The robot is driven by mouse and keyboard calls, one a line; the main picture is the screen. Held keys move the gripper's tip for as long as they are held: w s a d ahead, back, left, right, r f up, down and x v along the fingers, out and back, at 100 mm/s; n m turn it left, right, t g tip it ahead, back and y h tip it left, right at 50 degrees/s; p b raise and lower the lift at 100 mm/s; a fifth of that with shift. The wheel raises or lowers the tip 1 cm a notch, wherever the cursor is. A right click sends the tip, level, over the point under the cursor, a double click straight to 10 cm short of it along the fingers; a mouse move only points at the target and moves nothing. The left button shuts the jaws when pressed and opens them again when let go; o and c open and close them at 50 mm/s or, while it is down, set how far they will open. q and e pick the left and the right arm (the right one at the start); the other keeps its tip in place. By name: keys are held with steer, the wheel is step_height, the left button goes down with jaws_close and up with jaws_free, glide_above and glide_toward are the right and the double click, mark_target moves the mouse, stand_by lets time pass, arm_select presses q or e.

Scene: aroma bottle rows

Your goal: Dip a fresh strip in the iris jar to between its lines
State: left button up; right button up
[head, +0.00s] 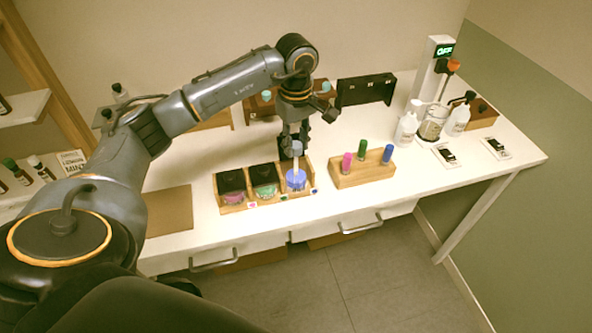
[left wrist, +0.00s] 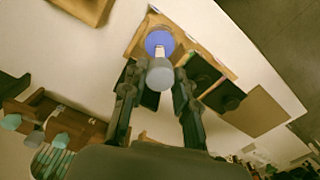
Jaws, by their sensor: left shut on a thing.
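My left gripper (head: 294,143) is shut on the grey grip of a white strip (head: 297,162) and holds it upright over the blue jar (head: 296,180). The blue jar, seemingly the iris one, stands open at the right end of a wooden rack (head: 233,207). In the left wrist view the grey grip (left wrist: 160,75) sits between the fingers, with the jar (left wrist: 159,40) beyond it. The strip's lower end is at the jar's mouth or inside; its depth and its lines cannot be made out. My right gripper is out of view.
Pink (head: 232,186) and green (head: 265,180) jars with black tops stand left in the rack. A wooden block (head: 362,175) with pink, green and blue sticks is to the right. White bottles (head: 407,125) and a beaker (head: 432,124) stand farther right. A brown mat (head: 168,210) lies left.

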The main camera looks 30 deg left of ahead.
arm_select(q)
steer(key=shift+f+b, duration=0.15)
steer(key=shift+b, duration=0.15)
stand_by(0.4)
stand_by(0.8)
steer(key=shift+r+p, duration=1.7)
steer(key=shift+r, duration=1.25)
